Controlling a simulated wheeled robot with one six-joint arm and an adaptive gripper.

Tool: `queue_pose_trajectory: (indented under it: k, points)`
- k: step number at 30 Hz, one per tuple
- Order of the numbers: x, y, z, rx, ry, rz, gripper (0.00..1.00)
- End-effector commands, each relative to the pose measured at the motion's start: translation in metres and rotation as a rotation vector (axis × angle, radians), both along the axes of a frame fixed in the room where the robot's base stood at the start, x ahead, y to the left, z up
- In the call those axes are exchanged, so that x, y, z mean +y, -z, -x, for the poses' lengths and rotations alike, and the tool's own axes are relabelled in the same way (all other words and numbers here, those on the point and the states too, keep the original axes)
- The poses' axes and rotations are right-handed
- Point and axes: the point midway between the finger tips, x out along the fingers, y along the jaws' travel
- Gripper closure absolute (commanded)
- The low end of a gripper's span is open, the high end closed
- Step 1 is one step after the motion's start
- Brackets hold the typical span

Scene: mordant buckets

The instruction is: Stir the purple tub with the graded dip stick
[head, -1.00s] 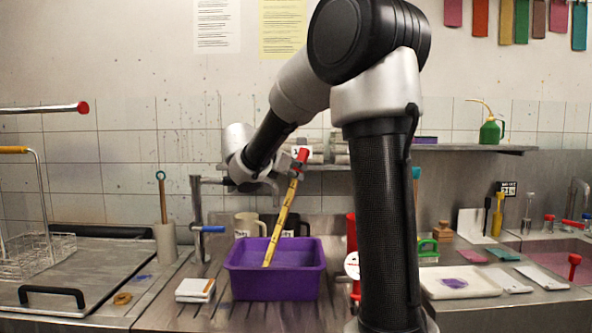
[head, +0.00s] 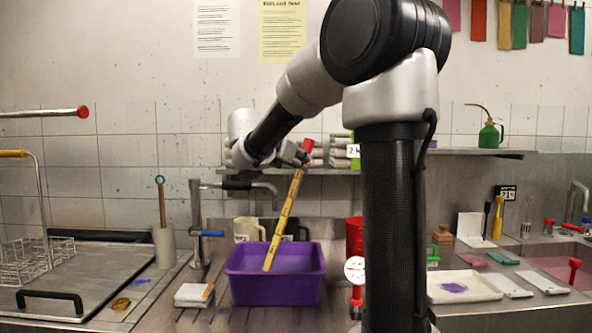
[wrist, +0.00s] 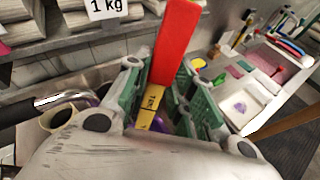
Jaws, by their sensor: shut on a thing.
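The graded dip stick (head: 284,222) is yellow with dark marks and a red top end, which fills the middle of the wrist view (wrist: 176,42). My gripper (head: 294,158) is shut on the stick just below the red end, above the tub. The stick leans, its top to the right. Its lower end is inside the purple tub (head: 275,290), over or in the purple contents; I cannot tell how deep it reaches. The tub is rectangular and stands on the ribbed steel drainer.
A tap (head: 197,225) with a blue lever stands left of the tub. Mugs (head: 247,230) stand behind it. A white block (head: 194,295) lies at its left, a red container (head: 354,235) at its right. A shelf (head: 470,151) runs behind my arm.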

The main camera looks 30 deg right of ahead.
Motion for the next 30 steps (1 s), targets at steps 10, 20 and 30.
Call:
queue_pose_trajectory:
  k: [10, 20, 30]
  points:
    - [-0.013, -0.034, 0.002, -0.004, 0.0, 0.001, 1.0]
    - [-0.022, -0.058, 0.003, -0.002, 0.001, 0.0, 1.0]
    - [-0.023, -0.059, 0.003, -0.001, 0.001, 0.001, 1.0]
